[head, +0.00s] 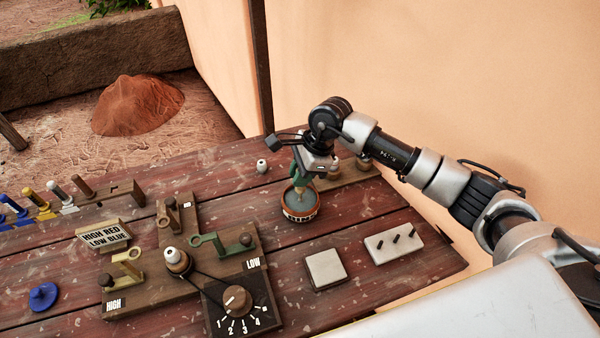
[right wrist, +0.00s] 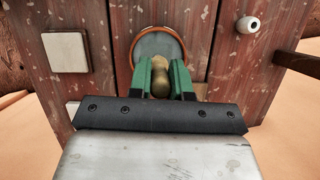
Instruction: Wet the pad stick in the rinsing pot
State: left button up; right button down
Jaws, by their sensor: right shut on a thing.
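The rinsing pot (head: 299,208) is a small round terracotta-rimmed pot with grey liquid, standing on the wooden table near its far right side. My right gripper (head: 304,176) is above the pot, pointing down. In the right wrist view its green fingers (right wrist: 160,82) are shut on the pad stick (right wrist: 160,84), a tan stick with a rounded end. The stick points down toward the pot (right wrist: 158,46); its lower end shows at the pot's opening in the head view (head: 300,190). I cannot tell how deep it reaches. My left gripper is not in view.
A wooden rack (head: 348,178) stands just right of the pot, behind the gripper. A small white piece (head: 262,166) lies behind left. A lever board (head: 190,262) with a dial (head: 238,300), a white square block (head: 325,269) and a pegged white block (head: 393,244) are nearer.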

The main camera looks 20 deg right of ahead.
jog(key=shift+f, duration=0.2)
dwell(0.3)
jog(key=shift+b, duration=0.4)
jog(key=shift+r, duration=0.1)
dwell(0.6)
jog(key=shift+r+p, duration=1.6)
jog(key=shift+r, duration=1.85)
